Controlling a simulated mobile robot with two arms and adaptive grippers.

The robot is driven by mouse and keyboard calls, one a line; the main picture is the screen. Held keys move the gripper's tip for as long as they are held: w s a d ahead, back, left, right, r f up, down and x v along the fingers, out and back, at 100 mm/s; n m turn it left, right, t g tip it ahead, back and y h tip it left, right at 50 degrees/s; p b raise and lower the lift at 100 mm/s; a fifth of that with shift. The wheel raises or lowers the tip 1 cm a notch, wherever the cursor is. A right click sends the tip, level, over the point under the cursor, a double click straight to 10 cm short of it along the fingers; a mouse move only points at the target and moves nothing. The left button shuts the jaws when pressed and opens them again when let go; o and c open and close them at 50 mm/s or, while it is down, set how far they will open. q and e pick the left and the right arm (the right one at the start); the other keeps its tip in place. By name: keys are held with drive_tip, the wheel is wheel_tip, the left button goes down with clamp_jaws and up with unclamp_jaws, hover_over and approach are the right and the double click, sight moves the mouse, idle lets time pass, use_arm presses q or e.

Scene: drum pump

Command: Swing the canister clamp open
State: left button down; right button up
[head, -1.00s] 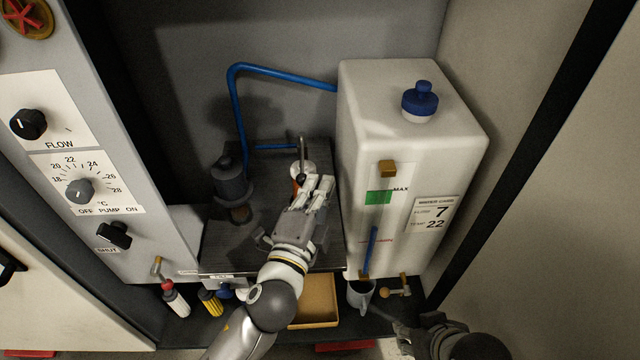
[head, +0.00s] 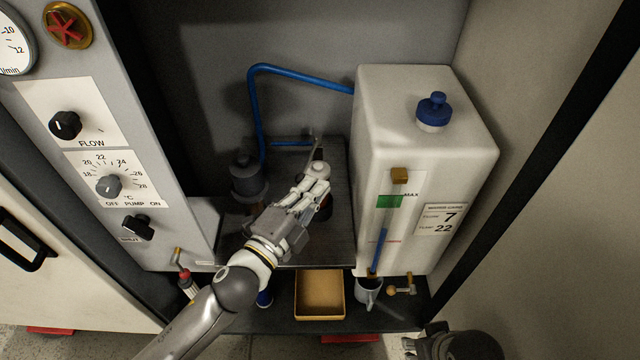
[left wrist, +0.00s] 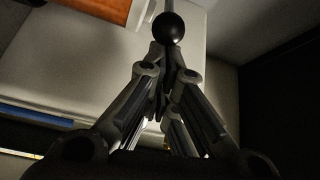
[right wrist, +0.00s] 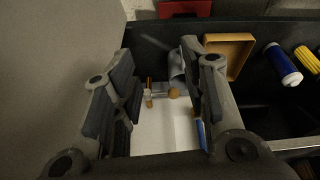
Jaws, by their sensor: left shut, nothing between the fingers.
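My right gripper (right wrist: 160,75) is open and empty, low at the front right.
A large white tank (head: 390,130) with a blue cap stands right of the canister. A dark pump-like cylinder (head: 247,180) and a blue pipe (head: 262,100) are left and behind. A yellow tray (head: 320,312), a grey mug (head: 367,291) and a small brass valve (head: 402,288) are in front below.

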sight(297, 177)
use_arm(q)
drive_tip(key=a+m+g+h+p, duration=0.1)
drive_tip(key=a+h, duration=0.1)
drive_tip(key=w+a+m+g+h+p, duration=0.1)
drive_tip(key=a+m+g, duration=0.1)
drive_tip(key=a, duration=0.1)
drive_tip(key=shift+w+a+h, duration=0.1)
drive_tip(key=shift+h, duration=0.3)
drive_tip(key=shift+w+a+p, duration=0.25)
drive_tip(key=shift+w+a, duration=0.05)
drive_tip(key=shift+a, duration=0.25)
drive_tip(key=shift+w+a+p, duration=0.2)
drive_tip(key=shift+w+a, duration=0.05)
drive_tip(key=shift+a, duration=0.25)
use_arm(e)
wheel_tip(297, 177, down, 11)
drive_tip(key=shift+a+g, duration=0.15)
drive_tip(key=shift+g, duration=0.15)
drive_tip(key=shift+f, duration=0.1)
use_arm(q)
wheel_tip(297, 177, up, 10)
